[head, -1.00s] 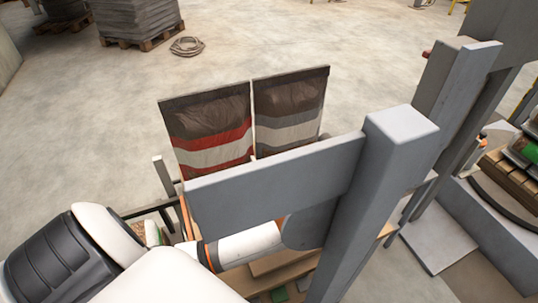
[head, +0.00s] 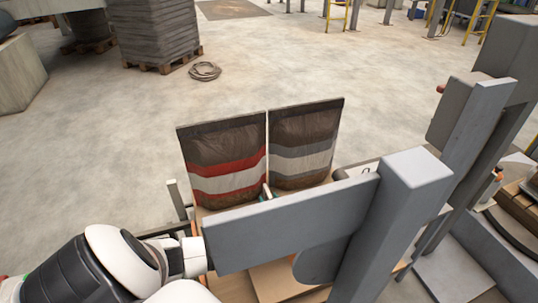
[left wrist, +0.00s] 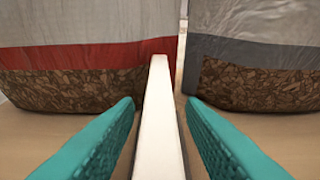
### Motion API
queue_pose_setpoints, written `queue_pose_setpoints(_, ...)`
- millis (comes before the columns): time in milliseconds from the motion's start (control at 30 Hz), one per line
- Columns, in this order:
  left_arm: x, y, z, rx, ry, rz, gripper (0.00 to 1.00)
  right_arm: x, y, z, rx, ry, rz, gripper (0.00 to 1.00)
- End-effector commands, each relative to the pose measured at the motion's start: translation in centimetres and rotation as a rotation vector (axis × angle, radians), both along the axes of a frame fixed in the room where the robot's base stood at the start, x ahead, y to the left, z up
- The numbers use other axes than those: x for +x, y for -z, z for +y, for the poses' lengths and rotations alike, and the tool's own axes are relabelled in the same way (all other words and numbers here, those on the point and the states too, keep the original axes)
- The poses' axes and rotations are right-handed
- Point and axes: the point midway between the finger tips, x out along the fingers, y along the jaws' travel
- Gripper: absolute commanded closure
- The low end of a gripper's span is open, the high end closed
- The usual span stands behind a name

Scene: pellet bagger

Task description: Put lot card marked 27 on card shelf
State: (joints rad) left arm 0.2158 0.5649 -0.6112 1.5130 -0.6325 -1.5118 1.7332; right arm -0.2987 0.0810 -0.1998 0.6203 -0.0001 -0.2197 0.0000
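My left gripper (left wrist: 160,103) has two teal fingers, spread apart, on either side of a narrow white strip (left wrist: 159,110) in the left wrist view. A gap shows between each finger and the strip. I cannot tell whether the strip is a card seen edge-on or a fixed divider. In the head view a grey beam hides most of this gripper; a small teal and white bit (head: 266,191) shows above it, between two bags. No number 27 is readable in either view, and I cannot make out the card shelf. My right gripper is not in view.
A red-striped bag (head: 225,165) and a grey-striped bag (head: 304,145) stand side by side on a wooden surface (head: 240,288). A grey beam (head: 290,222) and post (head: 395,230) stand in front. Bare floor lies behind, with a coiled hose (head: 205,71) and a pallet stack (head: 155,32).

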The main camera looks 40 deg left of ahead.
Motion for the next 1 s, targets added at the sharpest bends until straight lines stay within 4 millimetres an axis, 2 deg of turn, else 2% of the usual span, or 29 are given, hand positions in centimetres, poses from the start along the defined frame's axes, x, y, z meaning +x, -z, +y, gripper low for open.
queue_pose_setpoints(100,0.39,0.28,0.76,0.001,0.000,0.000,0.64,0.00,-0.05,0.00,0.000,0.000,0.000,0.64)
queue_pose_setpoints(333,0.41,0.37,0.80,-0.001,0.000,0.000,0.64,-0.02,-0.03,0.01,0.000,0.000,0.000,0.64)
queue_pose_setpoints(567,0.40,0.37,0.78,-0.001,0.000,0.000,1.00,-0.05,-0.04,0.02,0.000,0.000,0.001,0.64)
queue_pose_setpoints(1000,0.42,-0.19,0.75,-0.002,0.000,-0.002,1.00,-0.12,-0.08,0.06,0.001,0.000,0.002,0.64)
